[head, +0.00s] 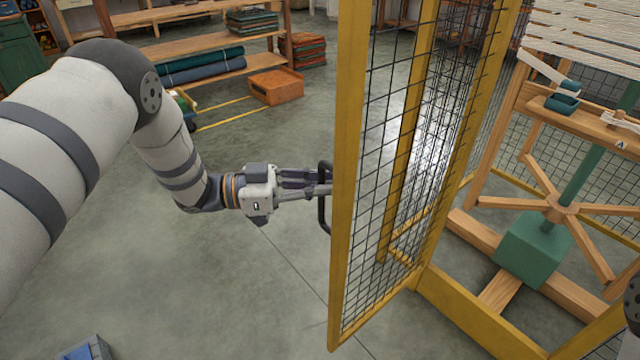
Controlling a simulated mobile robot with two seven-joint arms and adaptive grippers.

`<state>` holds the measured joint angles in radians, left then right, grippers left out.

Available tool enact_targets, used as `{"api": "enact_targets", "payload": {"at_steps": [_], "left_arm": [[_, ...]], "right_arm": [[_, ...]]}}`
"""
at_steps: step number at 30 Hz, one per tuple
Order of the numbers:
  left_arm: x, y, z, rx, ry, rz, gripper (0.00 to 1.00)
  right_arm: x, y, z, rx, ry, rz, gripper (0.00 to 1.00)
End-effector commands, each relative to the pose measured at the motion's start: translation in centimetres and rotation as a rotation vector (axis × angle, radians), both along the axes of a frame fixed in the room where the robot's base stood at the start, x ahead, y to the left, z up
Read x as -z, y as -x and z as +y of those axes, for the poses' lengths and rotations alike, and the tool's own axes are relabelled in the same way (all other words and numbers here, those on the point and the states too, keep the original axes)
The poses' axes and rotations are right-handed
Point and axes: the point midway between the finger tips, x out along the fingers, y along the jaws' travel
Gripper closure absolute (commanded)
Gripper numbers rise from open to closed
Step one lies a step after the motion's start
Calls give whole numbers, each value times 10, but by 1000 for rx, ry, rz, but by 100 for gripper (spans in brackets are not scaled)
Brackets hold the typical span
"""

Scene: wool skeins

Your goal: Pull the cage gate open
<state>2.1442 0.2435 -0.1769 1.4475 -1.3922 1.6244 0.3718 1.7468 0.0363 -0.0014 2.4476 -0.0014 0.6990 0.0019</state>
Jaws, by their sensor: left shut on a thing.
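The cage gate (345,200) is a yellow frame with black wire mesh. It stands swung out at an angle from the yellow cage frame (470,318), with a gap beside it. A black bar handle (322,212) sits on the gate's left edge. My left gripper (322,188) reaches in from the left and is shut on the handle. The fingertips are partly hidden at the handle and gate edge. My right gripper is not in view; only a bit of my right arm shows at the right edge.
Inside the cage stands a wooden machine with a green base (535,248). Behind my left arm are wooden shelves (200,75) with rolled cloth and an orange crate (275,87) on the floor. A blue bin (88,350) is at the bottom left. The floor left of the gate is clear.

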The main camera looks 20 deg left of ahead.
Motion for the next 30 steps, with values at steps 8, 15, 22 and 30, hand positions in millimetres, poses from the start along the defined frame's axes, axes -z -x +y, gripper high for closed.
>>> {"api": "enact_targets", "payload": {"at_steps": [8, 15, 22, 30], "left_arm": [[1, 0, 0, -1, -1, 4, 100], [1, 0, 0, -1, -1, 4, 100], [1, 0, 0, -1, -1, 3, 69], [1, 3, 9, -3, 0, 1, 69]], "right_arm": [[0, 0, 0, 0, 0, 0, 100], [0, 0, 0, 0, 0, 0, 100], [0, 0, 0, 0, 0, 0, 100], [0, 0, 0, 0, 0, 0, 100]]}}
